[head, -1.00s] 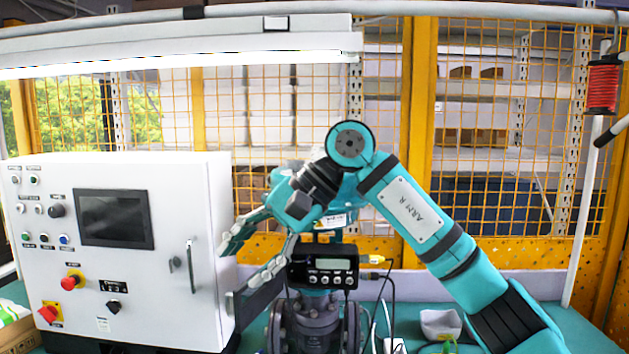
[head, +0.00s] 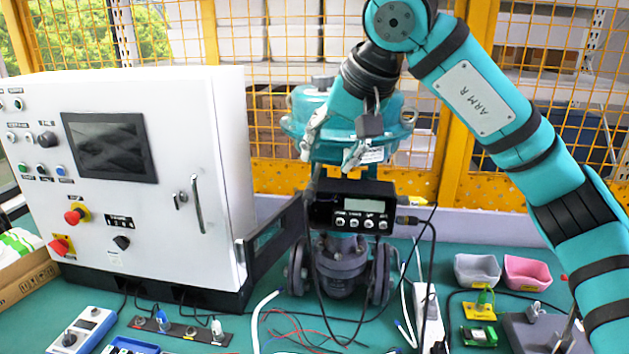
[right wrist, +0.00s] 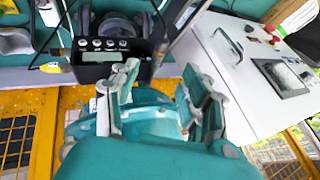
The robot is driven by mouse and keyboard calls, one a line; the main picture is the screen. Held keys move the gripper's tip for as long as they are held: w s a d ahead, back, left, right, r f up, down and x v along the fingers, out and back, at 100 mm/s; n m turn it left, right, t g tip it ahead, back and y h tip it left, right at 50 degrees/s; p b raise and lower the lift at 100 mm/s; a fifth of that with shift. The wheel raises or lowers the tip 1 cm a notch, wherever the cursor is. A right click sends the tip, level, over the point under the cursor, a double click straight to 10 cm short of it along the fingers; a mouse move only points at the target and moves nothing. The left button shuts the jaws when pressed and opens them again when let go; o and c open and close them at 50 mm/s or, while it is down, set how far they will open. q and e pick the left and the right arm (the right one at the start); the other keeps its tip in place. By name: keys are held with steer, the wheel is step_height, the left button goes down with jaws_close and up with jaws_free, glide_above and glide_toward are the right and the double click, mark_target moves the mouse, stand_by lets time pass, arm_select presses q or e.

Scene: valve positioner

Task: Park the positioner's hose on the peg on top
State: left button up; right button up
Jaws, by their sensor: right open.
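The positioner (head: 350,209) is a black box with a small display and a row of buttons, mounted on the valve below the teal actuator (head: 330,105). It also shows in the right wrist view (right wrist: 106,60). Thin dark lines (head: 432,265) hang from it, one from a plug at its right side beside a yellow connector (head: 388,202). I cannot tell which line is the hose. The peg on top is not discernible. My right gripper (head: 335,145) is open and empty, just above the positioner and in front of the actuator; its fingers also show in the right wrist view (right wrist: 157,95). My left gripper is out of view.
A white control cabinet (head: 150,200) stands close on the left, its dark side flap (head: 275,240) reaching toward the valve (head: 340,265). A white tube (head: 260,315) and loose wires lie on the teal table. Grey (head: 477,270) and pink (head: 527,272) bins stand at right.

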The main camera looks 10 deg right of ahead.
mark_target(311, 191)
steer(key=p+x, duration=0.1)
steer(key=x, duration=0.8)
steer(key=shift+w+a+f, duration=0.1)
steer(key=shift+w+f, duration=0.2)
steer(key=shift+f, duration=0.15)
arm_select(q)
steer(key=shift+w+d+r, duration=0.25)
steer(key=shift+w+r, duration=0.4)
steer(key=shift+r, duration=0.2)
arm_select(e)
jaws_close()
